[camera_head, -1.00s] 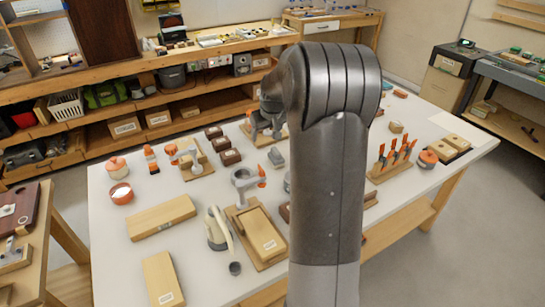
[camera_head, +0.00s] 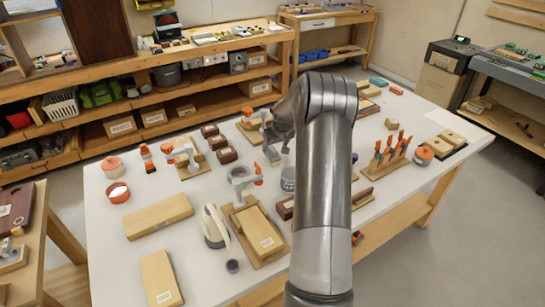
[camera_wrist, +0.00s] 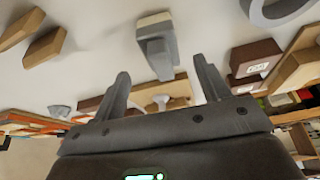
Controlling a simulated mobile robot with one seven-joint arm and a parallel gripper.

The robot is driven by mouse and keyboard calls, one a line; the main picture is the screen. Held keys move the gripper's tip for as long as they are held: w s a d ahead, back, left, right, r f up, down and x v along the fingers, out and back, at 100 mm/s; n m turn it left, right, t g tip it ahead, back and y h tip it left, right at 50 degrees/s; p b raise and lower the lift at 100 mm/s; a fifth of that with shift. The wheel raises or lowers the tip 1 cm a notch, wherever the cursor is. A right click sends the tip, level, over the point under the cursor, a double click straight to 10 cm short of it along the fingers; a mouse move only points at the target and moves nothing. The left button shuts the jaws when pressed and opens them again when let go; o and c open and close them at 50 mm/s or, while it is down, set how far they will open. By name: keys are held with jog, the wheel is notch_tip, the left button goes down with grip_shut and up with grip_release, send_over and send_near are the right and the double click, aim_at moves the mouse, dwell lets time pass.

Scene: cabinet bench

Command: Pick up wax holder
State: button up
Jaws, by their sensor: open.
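A small grey block-like holder with a cream top (camera_wrist: 157,45) shows in the wrist view, just beyond my fingertips; it looks like the wax holder, though no label confirms it. In the head view a small grey block (camera_head: 272,155), probably the same thing, stands on the white table just left of my gripper. My gripper (camera_wrist: 163,82) is open and empty, with its two fingers spread and the holder beyond the gap, apart from both. In the head view my gripper (camera_head: 280,138) hangs above the table and is partly hidden by my arm.
The white table (camera_head: 205,265) is crowded. Dark brown boxes (camera_head: 228,155) stand left of the holder, and a wooden stand with a grey and orange tool (camera_head: 252,132) is behind it. A grey cup (camera_head: 288,180) is in front. An orange-handled tool rack (camera_head: 385,165) is to the right.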

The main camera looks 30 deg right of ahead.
aim_at(274, 149)
jog(key=x, duration=0.4)
jog(key=shift+w+f, duration=0.1)
jog(key=shift+f, duration=0.3)
jog(key=shift+c, duration=0.3)
jog(key=c, duration=1.1)
